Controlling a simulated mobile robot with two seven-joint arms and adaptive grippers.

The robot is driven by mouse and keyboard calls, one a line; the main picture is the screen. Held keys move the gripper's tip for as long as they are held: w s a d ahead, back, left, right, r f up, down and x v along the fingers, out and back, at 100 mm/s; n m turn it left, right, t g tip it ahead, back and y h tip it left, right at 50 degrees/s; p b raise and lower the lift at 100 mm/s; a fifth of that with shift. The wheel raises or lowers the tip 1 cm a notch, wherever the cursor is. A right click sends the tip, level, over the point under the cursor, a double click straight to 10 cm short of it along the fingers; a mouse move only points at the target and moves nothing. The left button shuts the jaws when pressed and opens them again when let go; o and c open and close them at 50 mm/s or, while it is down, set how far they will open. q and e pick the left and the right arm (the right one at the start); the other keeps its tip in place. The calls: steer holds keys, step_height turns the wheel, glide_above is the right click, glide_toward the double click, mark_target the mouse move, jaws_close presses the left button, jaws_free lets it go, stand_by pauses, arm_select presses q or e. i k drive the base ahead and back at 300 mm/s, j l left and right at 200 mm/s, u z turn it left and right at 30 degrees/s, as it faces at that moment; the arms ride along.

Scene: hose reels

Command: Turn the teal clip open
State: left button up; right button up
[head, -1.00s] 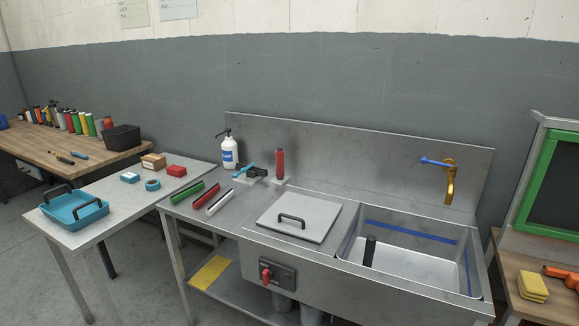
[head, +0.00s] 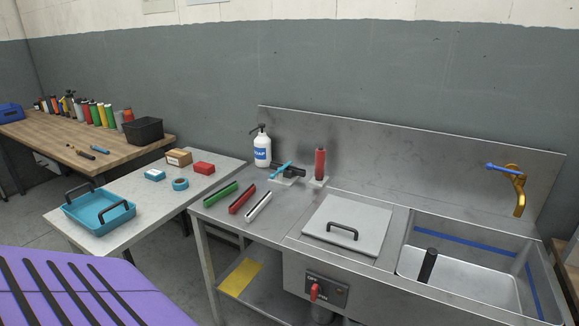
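The teal clip (head: 281,170) is a small slim bar at the back left of the steel sink counter. It lies slanted beside a black piece (head: 292,171) on a small pale base (head: 284,181). It is too small to tell how the bar joins the black part. A red cylinder (head: 320,162) stands upright on a similar pale base just right of it. Neither of my grippers is in view.
A soap bottle (head: 262,150) stands just left of the clip. Green, red and white bars (head: 241,201) lie in front. Right are a lidded panel (head: 346,224) and sink basin (head: 448,275). A purple dark-striped surface (head: 85,285) fills the lower left; I cannot tell what it is.

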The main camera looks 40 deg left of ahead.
mark_target(280, 169)
steer(key=j+z, duration=0.2)
steer(key=j, duration=0.3)
steer(key=k+j+z, duration=0.2)
steer(key=j, duration=0.35)
steer(key=j+z, duration=0.1)
steer(key=j, duration=0.45)
steer(key=k+j, duration=0.15)
steer(key=j, duration=0.35)
steer(key=i+z, duration=0.05)
